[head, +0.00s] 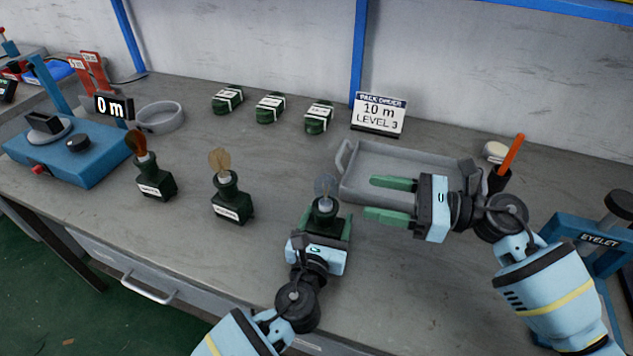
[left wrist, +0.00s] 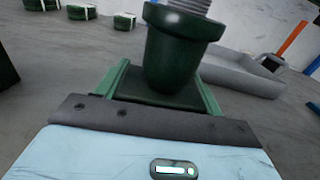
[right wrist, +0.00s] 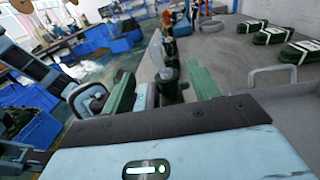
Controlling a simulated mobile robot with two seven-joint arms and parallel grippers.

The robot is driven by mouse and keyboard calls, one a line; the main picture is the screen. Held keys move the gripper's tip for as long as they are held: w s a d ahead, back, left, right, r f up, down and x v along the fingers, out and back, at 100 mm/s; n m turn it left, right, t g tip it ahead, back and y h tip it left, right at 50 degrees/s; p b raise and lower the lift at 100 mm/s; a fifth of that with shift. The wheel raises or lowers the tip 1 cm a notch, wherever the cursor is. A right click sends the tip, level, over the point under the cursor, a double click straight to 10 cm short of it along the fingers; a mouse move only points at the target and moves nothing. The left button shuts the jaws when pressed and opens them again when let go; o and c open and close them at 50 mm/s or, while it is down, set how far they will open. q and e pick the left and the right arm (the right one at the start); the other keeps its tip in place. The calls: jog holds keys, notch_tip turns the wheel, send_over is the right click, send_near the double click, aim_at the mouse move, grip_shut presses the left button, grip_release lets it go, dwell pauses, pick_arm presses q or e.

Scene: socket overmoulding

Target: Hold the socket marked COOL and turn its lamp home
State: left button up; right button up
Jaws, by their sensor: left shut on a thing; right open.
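Three dark green sockets with lamps stand on the grey bench. The left socket (head: 157,184) carries a reddish-brown lamp (head: 136,143), the middle socket (head: 232,206) an amber lamp (head: 219,160). My left gripper (head: 323,226) is shut around the third socket (left wrist: 172,55), which is upright with a clear bluish lamp (head: 325,187). In the left wrist view grey screw thread (left wrist: 190,7) shows above its rim. No socket marking is readable. My right gripper (head: 370,197) is open and empty, right of that lamp, fingers pointing left; the lamp also shows in the right wrist view (right wrist: 155,52).
A grey tray (head: 420,158) lies behind my right gripper, near the "10 m LEVEL 3" sign (head: 379,114). Several green banded bundles (head: 271,107) line the back. A blue machine (head: 80,160) is left, an EYELET press (head: 590,235) right. An orange-handled tool (head: 513,153) stands beside my right arm.

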aim_at(317, 184)
jog(key=shift+x, duration=5.9)
jog(key=shift+w, duration=0.1)
jog(key=c, duration=1)
